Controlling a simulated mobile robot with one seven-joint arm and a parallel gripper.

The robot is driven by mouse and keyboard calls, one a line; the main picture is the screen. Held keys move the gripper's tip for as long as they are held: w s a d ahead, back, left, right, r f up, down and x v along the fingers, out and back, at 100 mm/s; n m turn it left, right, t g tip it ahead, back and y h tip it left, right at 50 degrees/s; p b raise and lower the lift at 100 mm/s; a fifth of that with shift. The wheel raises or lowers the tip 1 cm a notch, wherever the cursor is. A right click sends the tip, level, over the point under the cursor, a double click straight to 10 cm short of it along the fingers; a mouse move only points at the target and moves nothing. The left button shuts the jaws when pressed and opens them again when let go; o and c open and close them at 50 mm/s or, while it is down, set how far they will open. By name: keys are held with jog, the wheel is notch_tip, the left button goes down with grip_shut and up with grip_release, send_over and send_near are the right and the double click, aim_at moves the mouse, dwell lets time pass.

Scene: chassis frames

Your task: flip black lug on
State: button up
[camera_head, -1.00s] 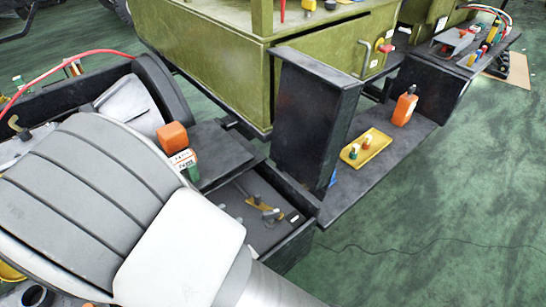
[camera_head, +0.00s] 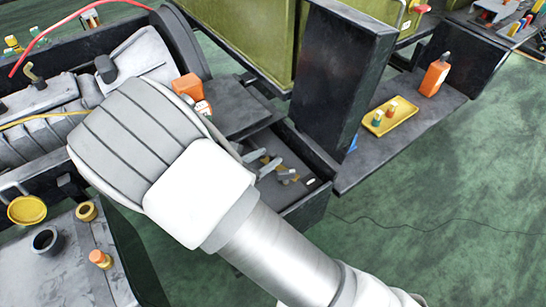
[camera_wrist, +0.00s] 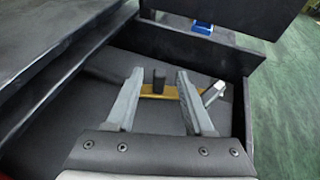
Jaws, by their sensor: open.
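The black lug (camera_wrist: 158,78) is a small dark block standing upright on a gold plate (camera_wrist: 152,93) inside a dark open tray (camera_wrist: 85,95). My gripper (camera_wrist: 159,71) is open, its two pale fingers on either side of the lug in the wrist view, with gaps visible on both sides. Whether the fingers are level with the lug or above it I cannot tell. A grey metal lever (camera_wrist: 214,93) tilts up just right of the right finger. In the head view my gripper (camera_head: 266,160) is over the tray (camera_head: 307,205), and the lug is not clearly visible there.
A tall black panel (camera_head: 338,75) rises behind the tray. A shelf beyond it holds a yellow tray (camera_head: 391,118) with small bottles and an orange bottle (camera_head: 435,76). An orange block (camera_head: 187,86) stands close to my wrist. Open green floor (camera_head: 440,220) lies at right.

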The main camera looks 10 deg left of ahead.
aim_at(271, 155)
jog(key=shift+b+x, duration=0.3)
jog(key=shift+x, duration=1.35)
grip_shut()
